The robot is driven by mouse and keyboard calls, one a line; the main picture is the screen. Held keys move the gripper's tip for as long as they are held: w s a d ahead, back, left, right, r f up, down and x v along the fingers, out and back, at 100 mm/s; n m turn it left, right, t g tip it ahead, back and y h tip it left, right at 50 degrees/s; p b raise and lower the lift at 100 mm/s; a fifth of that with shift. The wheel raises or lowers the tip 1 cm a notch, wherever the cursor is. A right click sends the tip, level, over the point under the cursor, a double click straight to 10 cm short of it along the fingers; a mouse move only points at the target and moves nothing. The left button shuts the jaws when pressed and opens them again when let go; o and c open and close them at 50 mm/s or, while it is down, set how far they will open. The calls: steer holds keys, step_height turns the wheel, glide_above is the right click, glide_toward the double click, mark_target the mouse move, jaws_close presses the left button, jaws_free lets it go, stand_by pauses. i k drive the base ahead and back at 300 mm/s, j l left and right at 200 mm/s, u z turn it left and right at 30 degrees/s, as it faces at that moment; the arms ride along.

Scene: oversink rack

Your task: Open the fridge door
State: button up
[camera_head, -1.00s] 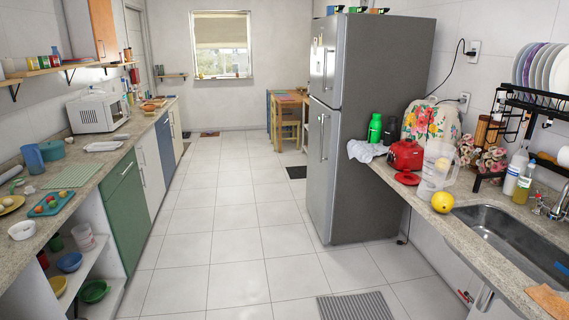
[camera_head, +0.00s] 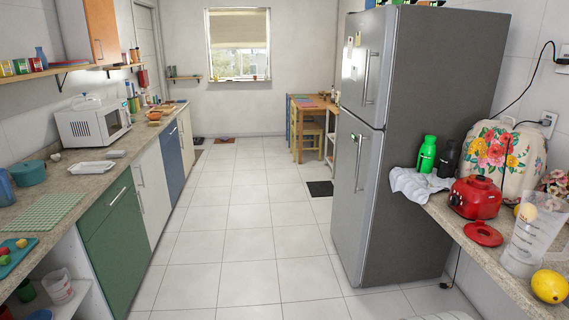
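A tall grey fridge (camera_head: 425,140) stands right of the middle in the head camera view. Its front faces left toward the aisle and shows at a steep angle. It has an upper door (camera_head: 362,70) and a lower door (camera_head: 353,190), both shut. The upper door has a vertical bar handle (camera_head: 367,78) and some paper notes. The lower door has its own vertical bar handle (camera_head: 358,163). My gripper is not in view.
The tiled floor aisle (camera_head: 240,230) ahead is clear. A counter with a red cooker (camera_head: 475,197), green bottle (camera_head: 427,154) and clear jug (camera_head: 527,240) borders it at right. Green and white cabinets (camera_head: 112,235) line the left. A wooden table (camera_head: 312,104) stands beyond the fridge.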

mark_target(360, 145)
steer(key=i, duration=1.45)
steer(key=i+z, duration=0.2)
steer(key=i, duration=0.25)
steer(key=i+j+z, duration=0.2)
steer(key=i, duration=0.25)
steer(key=i+j+z, duration=0.2)
steer(key=i, duration=0.25)
